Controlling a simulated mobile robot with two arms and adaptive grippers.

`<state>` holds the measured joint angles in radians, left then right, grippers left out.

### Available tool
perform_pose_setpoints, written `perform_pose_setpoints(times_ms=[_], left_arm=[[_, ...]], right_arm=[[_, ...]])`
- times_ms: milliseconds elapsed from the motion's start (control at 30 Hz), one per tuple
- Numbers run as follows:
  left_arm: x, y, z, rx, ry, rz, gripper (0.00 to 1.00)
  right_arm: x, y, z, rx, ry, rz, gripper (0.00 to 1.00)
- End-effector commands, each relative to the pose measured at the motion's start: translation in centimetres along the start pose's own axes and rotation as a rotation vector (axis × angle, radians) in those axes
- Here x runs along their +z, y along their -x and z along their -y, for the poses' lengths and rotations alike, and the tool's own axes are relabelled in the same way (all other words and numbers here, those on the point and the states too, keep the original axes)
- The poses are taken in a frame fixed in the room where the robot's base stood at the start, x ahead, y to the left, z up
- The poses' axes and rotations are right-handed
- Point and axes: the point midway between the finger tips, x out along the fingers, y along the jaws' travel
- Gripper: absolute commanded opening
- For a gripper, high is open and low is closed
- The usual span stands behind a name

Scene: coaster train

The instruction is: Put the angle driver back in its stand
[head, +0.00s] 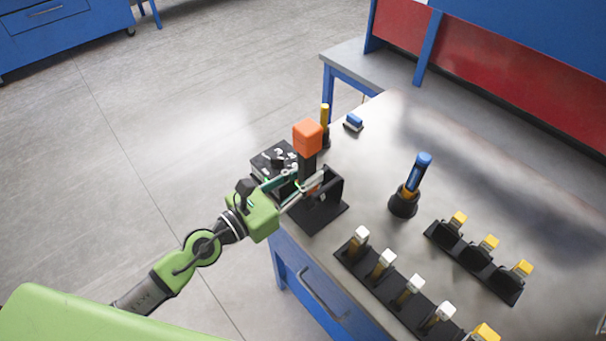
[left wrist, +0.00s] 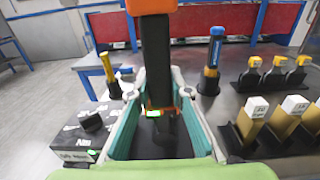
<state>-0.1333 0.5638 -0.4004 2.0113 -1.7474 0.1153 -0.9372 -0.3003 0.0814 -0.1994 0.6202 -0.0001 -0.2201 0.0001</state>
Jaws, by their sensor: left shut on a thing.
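The angle driver, with an orange block end (head: 307,138) and a dark body, is upright at the table's near left edge. My left gripper (head: 303,187) is shut on its dark body, below the orange end. In the left wrist view the driver's dark body (left wrist: 157,60) stands between the teal fingers (left wrist: 157,115), with a small green light low on it. The black stand (head: 323,213) is just under and beside the gripper. The fingers hide the driver's lower end, so I cannot tell whether it is seated in the stand. My right gripper is not in view.
A black box (head: 268,160) sits left of the stand. A yellow-handled tool (head: 325,115) is close behind the driver. A blue-handled tool (head: 417,172) stands in a black holder to the right. Racks of white-topped (head: 388,258) and yellow-topped tools (head: 487,243) fill the front right.

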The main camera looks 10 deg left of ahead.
Motion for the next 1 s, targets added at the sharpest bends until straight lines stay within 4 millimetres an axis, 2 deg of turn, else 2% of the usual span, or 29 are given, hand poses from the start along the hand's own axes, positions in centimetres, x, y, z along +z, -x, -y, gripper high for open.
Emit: perform_pose_setpoints(times_ms=[33, 1000], left_arm=[[0.6, -0.2, -0.1, 0.003, -0.002, 0.011, 0.0], [0.6, -2.5, -0.1, 0.003, -0.002, 0.011, 0.0]], right_arm=[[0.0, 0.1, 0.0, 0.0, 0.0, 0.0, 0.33], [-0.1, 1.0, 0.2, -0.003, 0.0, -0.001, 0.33]])
